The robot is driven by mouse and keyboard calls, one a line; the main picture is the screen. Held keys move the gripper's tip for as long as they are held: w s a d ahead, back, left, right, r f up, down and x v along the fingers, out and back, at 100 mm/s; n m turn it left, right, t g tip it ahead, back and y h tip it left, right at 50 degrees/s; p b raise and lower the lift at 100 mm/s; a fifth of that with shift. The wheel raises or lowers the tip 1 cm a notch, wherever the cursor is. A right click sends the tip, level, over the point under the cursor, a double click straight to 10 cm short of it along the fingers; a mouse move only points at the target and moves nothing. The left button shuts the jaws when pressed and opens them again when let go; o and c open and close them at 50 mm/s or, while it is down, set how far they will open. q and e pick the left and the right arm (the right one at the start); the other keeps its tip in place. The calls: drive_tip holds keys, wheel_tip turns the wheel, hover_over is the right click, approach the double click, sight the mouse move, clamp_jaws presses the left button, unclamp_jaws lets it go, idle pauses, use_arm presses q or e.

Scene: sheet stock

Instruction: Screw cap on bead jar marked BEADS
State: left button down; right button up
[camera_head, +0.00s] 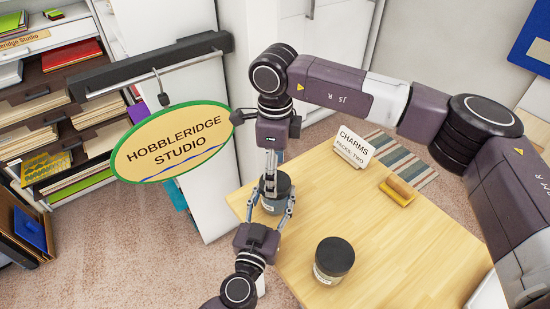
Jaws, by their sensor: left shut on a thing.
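A jar (272,207) with a dark grey top (284,184) stands at the left part of the wooden table. My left gripper (271,212) comes up from the bottom and is shut on this jar, one finger on each side. My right gripper (269,187) points down from above onto the dark top. Its fingers are seen nearly edge-on, so I cannot tell whether they grip the top. A second jar (328,275) with a black lid (335,255) stands apart, nearer the front. The labels on both jars are too small or hidden to read.
The wooden table (390,255) is clear right of the second jar. A CHARMS card (353,147) and a yellow-and-brown block (397,190) are toward the back. A hanging HOBBLERIDGE STUDIO sign (172,142) is left of the grippers. Shelves (60,75) hold sheet stock at far left.

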drive_tip(key=shift+f, duration=1.1)
drive_tip(key=c, duration=1.3)
drive_tip(key=o, duration=1.4)
wheel_tip(320, 180, up, 12)
